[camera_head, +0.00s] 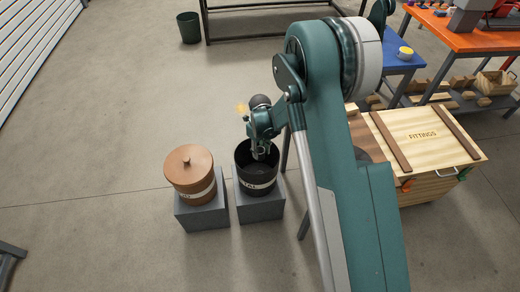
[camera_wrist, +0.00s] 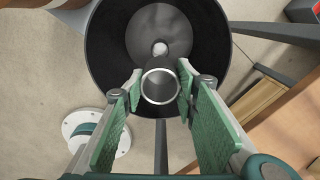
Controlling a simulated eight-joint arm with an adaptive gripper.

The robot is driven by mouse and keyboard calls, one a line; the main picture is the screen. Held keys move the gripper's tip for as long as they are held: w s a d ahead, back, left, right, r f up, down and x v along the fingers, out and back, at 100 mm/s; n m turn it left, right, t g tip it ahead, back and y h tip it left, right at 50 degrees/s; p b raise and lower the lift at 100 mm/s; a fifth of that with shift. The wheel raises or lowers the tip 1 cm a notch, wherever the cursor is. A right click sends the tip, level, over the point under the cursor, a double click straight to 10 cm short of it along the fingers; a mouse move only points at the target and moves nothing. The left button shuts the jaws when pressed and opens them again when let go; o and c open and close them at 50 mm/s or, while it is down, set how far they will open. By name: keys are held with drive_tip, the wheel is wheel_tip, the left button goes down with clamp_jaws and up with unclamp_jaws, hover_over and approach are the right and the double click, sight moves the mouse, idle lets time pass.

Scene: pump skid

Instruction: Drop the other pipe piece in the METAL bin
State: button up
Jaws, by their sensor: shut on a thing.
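The black bin (camera_head: 257,178) stands on a grey block, with a pale label that is only partly readable. Its open mouth and dark inner wall (camera_wrist: 105,45) fill the upper middle of the wrist view. My gripper (camera_head: 260,152) points down at the mouth of this bin. In the wrist view its green-padded fingers (camera_wrist: 160,82) are shut on a grey pipe piece (camera_wrist: 160,86), whose round open end faces the camera. The pipe piece is over the bin's opening. A small pale round spot (camera_wrist: 160,48) shows beyond it; I cannot tell what it is.
A copper-coloured bin (camera_head: 190,172) with a knobbed lid stands on its own block just left of the black bin. A wooden FITTINGS crate (camera_head: 425,140) is to the right, partly behind my arm. A dark green bucket (camera_head: 189,27) stands far back. Floor in front is clear.

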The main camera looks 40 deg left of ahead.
drive_tip(key=shift+f, duration=0.5)
drive_tip(key=o, duration=1)
drive_tip(key=shift+r, duration=0.2)
drive_tip(key=shift+r, duration=5.8)
drive_tip(key=shift+r, duration=0.1)
